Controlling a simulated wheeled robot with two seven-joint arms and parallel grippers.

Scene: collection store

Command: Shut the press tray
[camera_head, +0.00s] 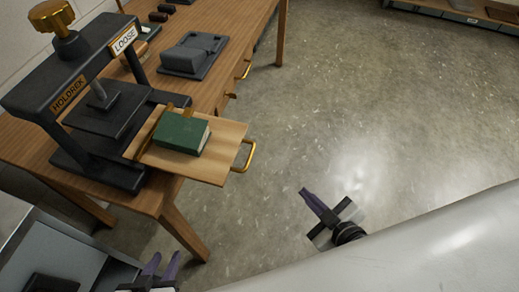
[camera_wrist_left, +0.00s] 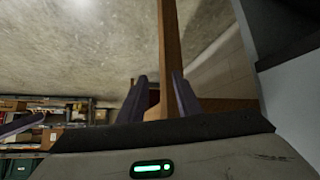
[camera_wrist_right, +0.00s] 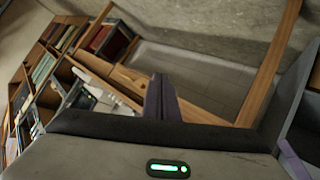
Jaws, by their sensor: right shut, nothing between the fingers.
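The press (camera_head: 75,100) is a dark frame with a brass knob, standing on the wooden table. Its signs read HOLDREK and LOOSE. The wooden press tray (camera_head: 215,165) is pulled out towards the right, past the table's edge, with a brass handle (camera_head: 248,156) on its outer end. A green book (camera_head: 182,132) lies on the tray. My left gripper (camera_head: 161,266) is low at the bottom of the head view, apart from the tray; its fingers stand apart and empty in the left wrist view (camera_wrist_left: 163,98). My right gripper (camera_head: 306,194) is shut and empty, right of and below the handle.
The table (camera_head: 232,45) also bears a grey block on a dark base (camera_head: 192,56). A grey surface (camera_head: 50,255) is at the lower left. Open floor (camera_head: 370,90) lies right of the tray. A low shelf (camera_head: 460,17) stands at the far right.

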